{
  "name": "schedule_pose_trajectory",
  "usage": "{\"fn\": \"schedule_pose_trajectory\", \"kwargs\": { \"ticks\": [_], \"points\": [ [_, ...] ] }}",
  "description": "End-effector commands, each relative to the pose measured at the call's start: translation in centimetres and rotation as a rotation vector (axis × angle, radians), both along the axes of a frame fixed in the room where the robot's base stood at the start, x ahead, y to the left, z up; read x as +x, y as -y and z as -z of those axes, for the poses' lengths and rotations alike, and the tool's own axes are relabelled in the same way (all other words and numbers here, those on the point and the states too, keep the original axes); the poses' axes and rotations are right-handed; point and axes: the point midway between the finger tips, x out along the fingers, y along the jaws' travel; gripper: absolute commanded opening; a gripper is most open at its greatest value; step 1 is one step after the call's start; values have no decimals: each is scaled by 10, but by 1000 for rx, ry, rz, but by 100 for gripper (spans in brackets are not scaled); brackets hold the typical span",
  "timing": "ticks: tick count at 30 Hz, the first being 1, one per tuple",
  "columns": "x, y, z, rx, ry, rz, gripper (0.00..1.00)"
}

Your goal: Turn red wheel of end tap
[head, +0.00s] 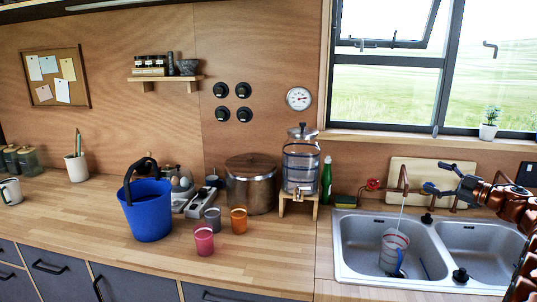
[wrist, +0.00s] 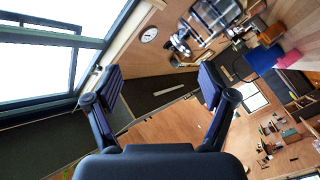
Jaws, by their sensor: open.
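The red wheel (head: 373,184) is small and sits low at the wall, left of the copper tap pipe (head: 403,178) behind the sink. My gripper (head: 437,178) is open and empty in the head view. It is right of the red wheel and the pipe, apart from the wheel, with its fingers pointing left. In the wrist view my gripper (wrist: 160,82) has its two fingers spread wide with nothing between them. I cannot make out the red wheel in the wrist view. A thin pale line, seemingly water, drops from the pipe to a clear cup (head: 394,250) in the sink.
A double steel sink (head: 345,262) lies below. A cutting board (head: 420,173) leans behind the tap. A green bottle (head: 327,180) and a glass dispenser (head: 301,165) stand left of the wheel. A blue bucket (head: 149,212) is farther left. A potted plant (head: 489,123) stands on the sill.

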Motion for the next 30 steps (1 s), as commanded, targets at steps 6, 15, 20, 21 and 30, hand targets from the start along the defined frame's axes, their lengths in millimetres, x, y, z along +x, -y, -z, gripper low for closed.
{"fn": "schedule_pose_trajectory", "kwargs": {
  "ticks": [6, 15, 20, 21, 30],
  "points": [
    [40, -17, -83, 66, 109, 174, 83],
    [65, -32, -153, 187, 150, 439, 83],
    [63, -42, -170, 252, 120, 578, 83],
    [61, -45, -173, 267, 107, 613, 83],
    [30, -76, -152, 368, -72, 852, 83]
  ]
}}
